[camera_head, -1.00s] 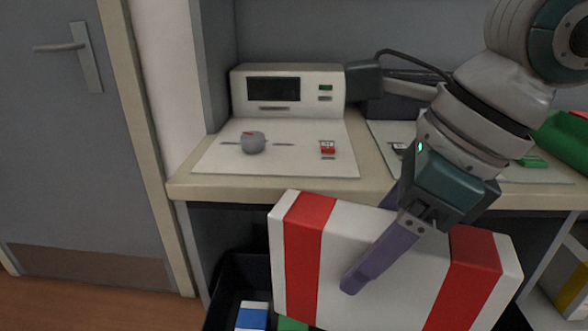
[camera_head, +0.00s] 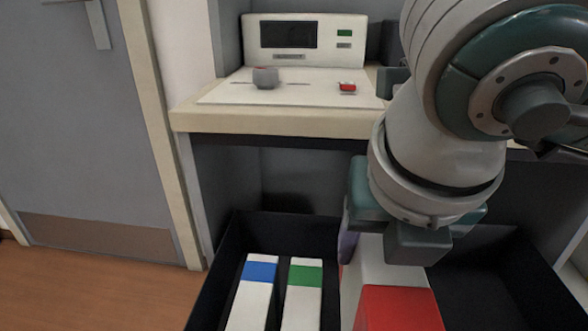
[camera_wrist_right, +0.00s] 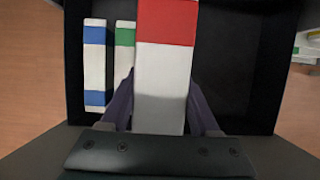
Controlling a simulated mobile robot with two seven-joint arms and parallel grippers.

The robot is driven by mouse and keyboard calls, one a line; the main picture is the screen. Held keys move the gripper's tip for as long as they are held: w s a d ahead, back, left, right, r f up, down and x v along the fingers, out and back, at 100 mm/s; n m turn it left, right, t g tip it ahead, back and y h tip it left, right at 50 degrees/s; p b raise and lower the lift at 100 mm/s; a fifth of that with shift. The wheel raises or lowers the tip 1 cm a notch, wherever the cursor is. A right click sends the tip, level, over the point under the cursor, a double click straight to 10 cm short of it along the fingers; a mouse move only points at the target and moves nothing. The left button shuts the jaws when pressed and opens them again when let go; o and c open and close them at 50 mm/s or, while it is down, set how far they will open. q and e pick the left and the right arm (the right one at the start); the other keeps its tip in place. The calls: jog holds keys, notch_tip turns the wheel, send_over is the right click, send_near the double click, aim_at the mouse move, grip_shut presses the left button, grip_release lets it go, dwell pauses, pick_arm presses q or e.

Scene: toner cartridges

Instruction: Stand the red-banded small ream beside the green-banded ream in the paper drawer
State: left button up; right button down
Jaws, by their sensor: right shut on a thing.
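The red-banded small ream (camera_head: 400,306) is white with a red band and shows edge-on at the lower right of the head view. My right gripper (camera_wrist_right: 163,108) is shut on it, with a purple finger on each side. The ream also shows in the wrist view (camera_wrist_right: 165,78). It is upright, over or in the black paper drawer (camera_head: 224,262), right of the green-banded ream (camera_head: 303,293) with a gap between them. Whether its bottom touches the drawer floor is hidden. The green-banded ream also shows in the wrist view (camera_wrist_right: 124,58). My left gripper is not in view.
A blue-banded ream (camera_head: 254,293) stands left of the green-banded one in the drawer. The drawer has bare dark floor right of the held ream. A counter (camera_head: 190,117) with a white control panel (camera_head: 305,42) lies behind. A grey door (camera_head: 90,130) is at left.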

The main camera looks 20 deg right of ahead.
notch_tip(320, 180, down, 17)
jog(key=b, duration=0.5)
jog(key=shift+f, duration=0.15)
jog(key=shift+c, duration=2)
grip_release()
jog(key=p+v, duration=0.4)
jog(key=v, duration=0.7)
jog(key=shift+s+a+r, duration=0.1)
jog(key=shift+s+r, duration=0.05)
jog(key=shift+r, duration=0.3)
